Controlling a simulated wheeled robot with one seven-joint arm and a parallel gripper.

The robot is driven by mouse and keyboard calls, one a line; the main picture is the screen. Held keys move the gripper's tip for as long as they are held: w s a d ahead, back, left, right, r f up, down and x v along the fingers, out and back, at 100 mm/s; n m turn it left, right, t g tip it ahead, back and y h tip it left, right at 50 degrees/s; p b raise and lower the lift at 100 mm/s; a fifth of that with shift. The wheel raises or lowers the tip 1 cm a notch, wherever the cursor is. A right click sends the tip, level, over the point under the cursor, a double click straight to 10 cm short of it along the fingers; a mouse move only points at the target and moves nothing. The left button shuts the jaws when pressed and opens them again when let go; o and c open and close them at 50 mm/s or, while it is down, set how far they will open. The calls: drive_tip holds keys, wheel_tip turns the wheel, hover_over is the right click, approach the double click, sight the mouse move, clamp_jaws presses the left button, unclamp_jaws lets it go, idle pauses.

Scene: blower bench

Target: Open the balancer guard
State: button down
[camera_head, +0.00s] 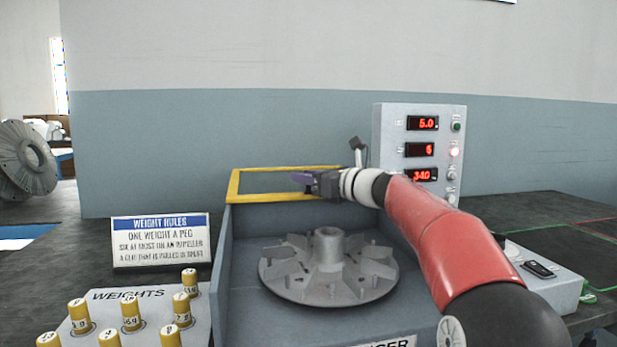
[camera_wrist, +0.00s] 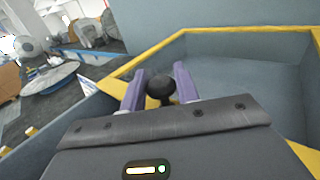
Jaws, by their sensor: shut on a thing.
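The balancer guard (camera_head: 260,199) is a yellow-edged frame at the top of the back wall of the grey balancer housing (camera_head: 222,265). Its exact tilt is hard to tell. In the wrist view its yellow edge (camera_wrist: 235,30) surrounds a grey-blue area. My gripper (camera_head: 300,178) is at the frame, over its right part. In the wrist view its purple fingers stand either side of a round black knob (camera_wrist: 160,88) and are shut on it. A grey finned impeller (camera_head: 328,265) sits in the housing, uncovered in the head view.
A panel with red readouts (camera_head: 422,150) stands behind my arm. A weight-rules sign (camera_head: 160,240) and a rack of yellow-capped weights (camera_head: 130,312) are at left. The bench at far right is mostly clear.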

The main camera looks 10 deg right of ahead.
drive_tip(key=c, duration=1.1)
unclamp_jaws()
drive_tip(key=b+v, duration=0.1)
drive_tip(key=v, duration=0.6)
drive_tip(key=shift+s+d, duration=0.25)
drive_tip(key=shift+s, duration=0.1)
